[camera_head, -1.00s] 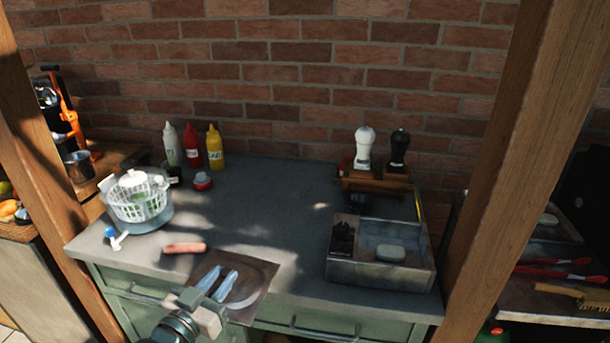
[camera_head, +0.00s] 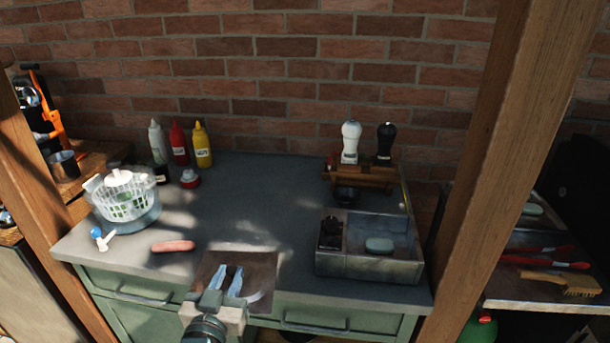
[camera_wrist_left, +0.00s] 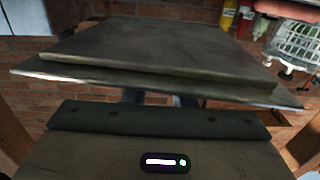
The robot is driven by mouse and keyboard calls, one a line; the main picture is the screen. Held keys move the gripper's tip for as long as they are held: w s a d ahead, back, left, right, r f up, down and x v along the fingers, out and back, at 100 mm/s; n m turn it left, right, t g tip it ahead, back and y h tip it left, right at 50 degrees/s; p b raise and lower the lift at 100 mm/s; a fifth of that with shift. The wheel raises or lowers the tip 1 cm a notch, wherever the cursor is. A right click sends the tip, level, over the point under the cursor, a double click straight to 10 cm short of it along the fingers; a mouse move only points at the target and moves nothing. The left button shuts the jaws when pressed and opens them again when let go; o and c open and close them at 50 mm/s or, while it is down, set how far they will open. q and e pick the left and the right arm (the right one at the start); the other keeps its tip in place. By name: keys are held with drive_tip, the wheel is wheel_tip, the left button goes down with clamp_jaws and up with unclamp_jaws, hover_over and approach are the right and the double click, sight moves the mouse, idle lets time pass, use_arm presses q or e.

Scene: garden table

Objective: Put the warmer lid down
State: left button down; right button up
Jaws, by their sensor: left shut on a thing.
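The warmer lid appears as a flat, brownish square plate (camera_head: 264,266) at the front edge of the grey-green table. In the left wrist view it is a broad, dark, stepped plate (camera_wrist_left: 160,55) filling the upper middle. My left gripper (camera_head: 229,280) is shut on the lid, its two pale blue fingers pointing away from me over the plate. I cannot tell whether the lid touches the tabletop or hangs just above it. The place where the fingers grip is mostly hidden in the wrist view. My right gripper is not in view.
A sausage (camera_head: 173,246) lies left of the lid. A salad spinner (camera_head: 125,196) and sauce bottles (camera_head: 179,145) stand further left. A grey compartmented box (camera_head: 345,266) with a greenish bar stands right, before two mills (camera_head: 350,142). The middle of the tabletop (camera_head: 255,195) is clear.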

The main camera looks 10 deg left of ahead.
sight(209, 277)
use_arm(q)
drive_tip(key=shift+s+a+m+h, duration=0.1)
drive_tip(key=shift+a+m+h, duration=0.7)
drive_tip(key=shift+a+h, duration=0.3)
drive_tip(key=shift+s+a+r+m+h, duration=0.1)
drive_tip(key=shift+a+m+h, duration=0.4)
drive_tip(key=shift+a+h, duration=0.4)
